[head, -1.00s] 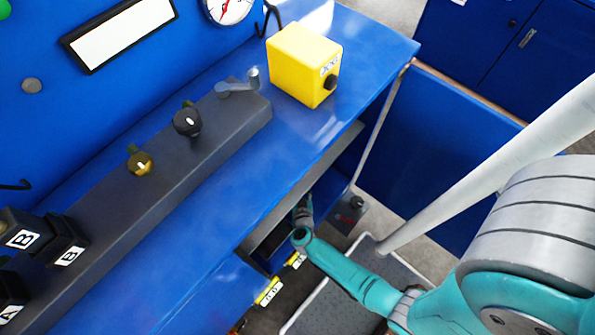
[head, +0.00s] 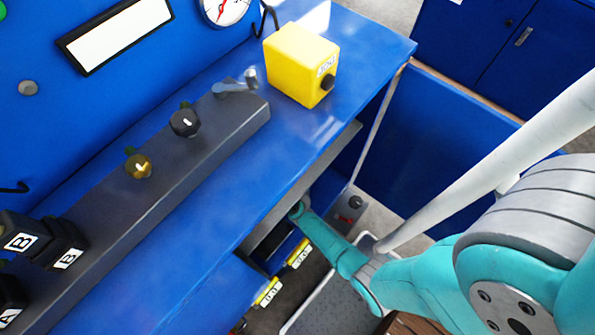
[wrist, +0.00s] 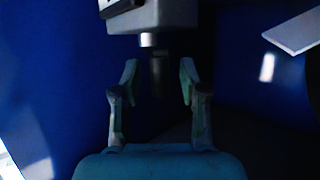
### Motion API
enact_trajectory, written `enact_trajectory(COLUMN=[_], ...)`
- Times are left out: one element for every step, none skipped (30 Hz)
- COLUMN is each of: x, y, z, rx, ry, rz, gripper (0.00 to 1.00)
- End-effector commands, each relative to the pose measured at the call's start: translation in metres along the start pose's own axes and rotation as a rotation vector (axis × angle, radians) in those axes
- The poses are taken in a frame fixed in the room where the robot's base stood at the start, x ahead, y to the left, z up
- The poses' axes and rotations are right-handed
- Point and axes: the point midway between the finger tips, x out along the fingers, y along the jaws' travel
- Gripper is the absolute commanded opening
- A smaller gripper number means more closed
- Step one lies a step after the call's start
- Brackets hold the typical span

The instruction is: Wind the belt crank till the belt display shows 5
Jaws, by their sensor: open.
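My gripper (wrist: 155,95) is open in the wrist view, its two fingers apart. A dark cylindrical grip (wrist: 159,75) stands between the fingertips or just beyond them; contact cannot be told. It is in line with a short bright shaft under a grey box (wrist: 153,15), which has a dark-framed face at the top edge. This may be the belt crank and its display, but no digits or name are readable. In the head view the gripper is hidden under the bench edge; only my arm shows there.
The blue bench (head: 205,205) carries a dark rail (head: 165,165) with knobs and a grey lever (head: 236,86). A yellow box (head: 300,65) stands at its far end. Yellow-labelled bins (head: 268,292) sit below its front edge. A pale plate (wrist: 292,32) is at right.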

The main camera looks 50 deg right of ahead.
Motion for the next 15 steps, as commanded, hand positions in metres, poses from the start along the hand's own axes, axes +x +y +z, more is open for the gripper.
enact_trajectory(x=[0.0, 0.0, 0.0, -0.0001, 0.0, -0.0001, -0.0001, -0.0001, -0.0001, -0.0001, -0.0001, -0.0001, -0.0001, -0.0001, 0.0], y=[0.0, 0.0, 0.0, 0.0, 0.0, 0.0, 0.0, 0.0, 0.0, 0.0, 0.0, 0.0, 0.0, 0.0, -0.0002], z=[0.0, -0.0001, -0.0001, -0.0001, -0.0002, -0.0002, -0.0002, -0.0002, -0.0002, -0.0002, -0.0003, -0.0003, -0.0003, -0.0003, -0.0004], rx=[0.0, 0.0, 0.0, 0.0, 0.0, 0.001, 0.001, 0.001, 0.001, 0.001, 0.001, 0.001, 0.001, 0.001, 0.001], ry=[0.0, 0.0, 0.0, 0.0, 0.0, 0.0, 0.0, 0.0, 0.0, 0.0, 0.0, 0.0, 0.0, 0.0, 0.001], rz=[0.0, 0.0, 0.0, 0.0, 0.0, 0.0, 0.0, 0.0, 0.0, 0.0, 0.0, 0.0, 0.0, 0.001, 0.001], gripper=[0.43, 0.43, 0.43, 0.43, 0.38, 0.28, 0.21, 0.13, 0.03, 0.0, 0.0, 0.0, 0.0, 0.0, 0.0])
